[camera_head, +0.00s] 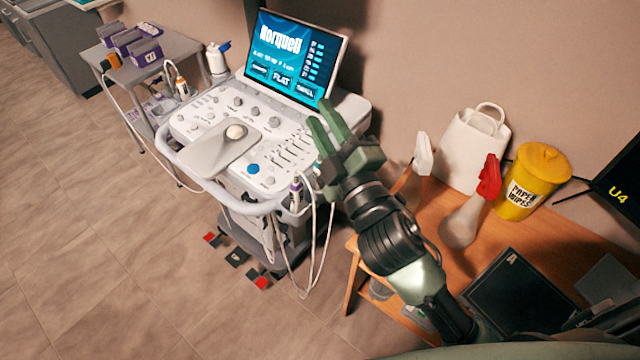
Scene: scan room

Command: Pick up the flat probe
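An ultrasound machine (213,150) stands at centre left, its lit screen (292,58) showing the word FLAT. One probe (296,192), pale with a dark purple band, sits upright at the machine's near right side, with a cable hanging below. Another probe (182,88), with an orange part, sits at the machine's far left side on a looped cable. I cannot tell from their shapes which is the flat one. My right gripper (319,112) is above the machine's right edge, fingers apart and empty, touching no probe. My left gripper is out of view.
A side table (185,46) with purple boxes stands at the back left. The wooden table (440,215) at right holds bottles, a white bag (468,150), a yellow wipes tub (533,180) and a dark panel. Pedals (237,257) lie on the floor. The left floor is clear.

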